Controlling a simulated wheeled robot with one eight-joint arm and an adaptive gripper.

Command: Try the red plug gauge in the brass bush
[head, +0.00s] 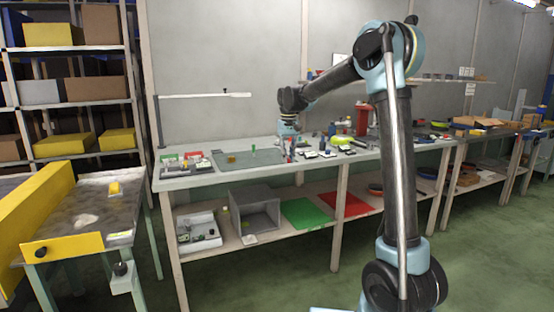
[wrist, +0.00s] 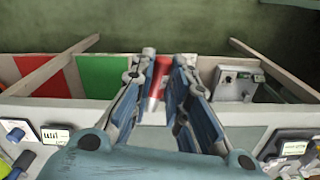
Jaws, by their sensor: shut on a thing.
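My gripper (wrist: 155,90) is shut on the red plug gauge (wrist: 160,74), which shows between the two blue fingers in the wrist view. In the head view my gripper (head: 288,140) is over the long workbench, at the right side of a grey-green mat; the gauge is too small there to make out well. A small orange-yellow piece (head: 231,159) sits on the mat's left part, left of my gripper. It may be the brass bush, but its hole cannot be made out.
The mat's front is clear.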

